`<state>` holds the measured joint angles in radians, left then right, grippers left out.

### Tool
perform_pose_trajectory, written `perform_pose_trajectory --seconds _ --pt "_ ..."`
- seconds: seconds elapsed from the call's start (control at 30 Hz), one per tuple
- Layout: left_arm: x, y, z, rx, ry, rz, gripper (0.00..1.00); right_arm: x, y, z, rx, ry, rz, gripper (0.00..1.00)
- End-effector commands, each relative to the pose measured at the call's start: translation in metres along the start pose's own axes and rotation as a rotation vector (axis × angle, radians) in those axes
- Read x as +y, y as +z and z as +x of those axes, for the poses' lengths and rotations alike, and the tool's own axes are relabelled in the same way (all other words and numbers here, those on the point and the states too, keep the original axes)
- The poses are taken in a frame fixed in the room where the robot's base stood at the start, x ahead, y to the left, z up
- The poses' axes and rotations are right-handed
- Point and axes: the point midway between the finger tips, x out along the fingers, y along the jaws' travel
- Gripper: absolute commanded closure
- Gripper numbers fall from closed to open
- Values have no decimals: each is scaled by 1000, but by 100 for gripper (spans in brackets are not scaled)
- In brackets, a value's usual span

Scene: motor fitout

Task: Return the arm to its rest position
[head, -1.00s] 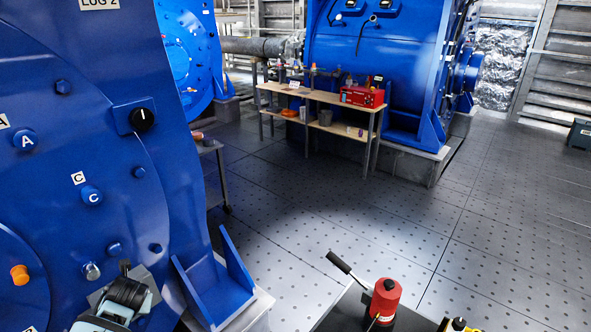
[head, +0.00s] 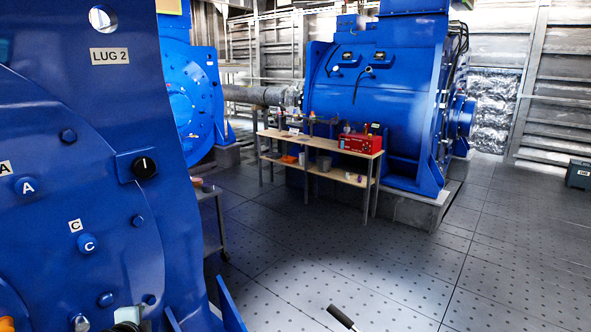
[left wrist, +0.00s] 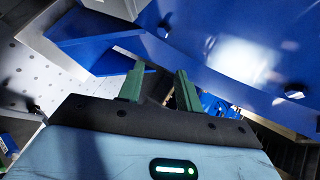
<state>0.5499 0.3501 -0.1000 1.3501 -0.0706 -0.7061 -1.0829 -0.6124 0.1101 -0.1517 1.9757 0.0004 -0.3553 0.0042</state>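My left gripper (left wrist: 160,76) shows in the left wrist view with its two green fingers apart and nothing seen between them. Blue metal surfaces lie beyond and beside the fingers. In the head view only a small part of my left arm's end shows at the bottom edge, low in front of the large blue motor (head: 120,165) with the "LUG 2" label. The fingers cannot be made out there. My right gripper is in neither view.
A wooden bench (head: 325,150) with a red box (head: 360,143) stands before another blue machine (head: 385,95). The tiled floor (head: 370,270) is clear between.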

Motion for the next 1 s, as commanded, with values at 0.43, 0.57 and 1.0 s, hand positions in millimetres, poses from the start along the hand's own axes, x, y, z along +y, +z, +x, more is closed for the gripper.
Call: perform_pose_trajectory --seconds 0.43,0.57,1.0 --pt "-42 -27 -6 228 -147 -840 65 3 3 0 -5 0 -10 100" --pt "-49 -31 -9 284 -156 -994 65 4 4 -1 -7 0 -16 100" --pt "56 -59 -40 321 -17 -1139 65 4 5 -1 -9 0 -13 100"
